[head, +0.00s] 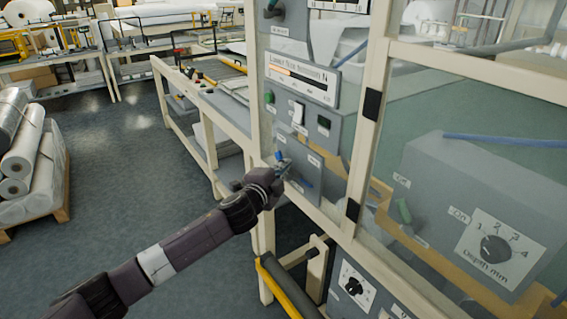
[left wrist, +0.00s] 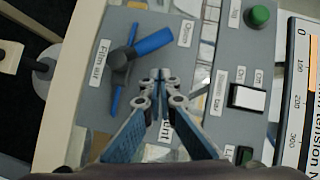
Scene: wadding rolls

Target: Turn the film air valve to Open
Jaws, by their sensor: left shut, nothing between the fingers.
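The film air valve (left wrist: 140,50) shows in the left wrist view on a grey panel, beside its "Film air" label (left wrist: 100,62). It has a dark hub and a thick blue handle. The handle's tip points toward the "Open" label (left wrist: 185,33) and lies close to it. In the head view my left gripper (head: 283,168) is at the panel and partly covers the valve.
A green button (left wrist: 260,15) and a white rocker switch (left wrist: 247,97) sit on the neighbouring panel. A tension display (head: 300,78) is above. Cream frame posts (head: 366,130) stand close to the right. A pallet of rolls (head: 30,150) is at the left; the floor between is clear.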

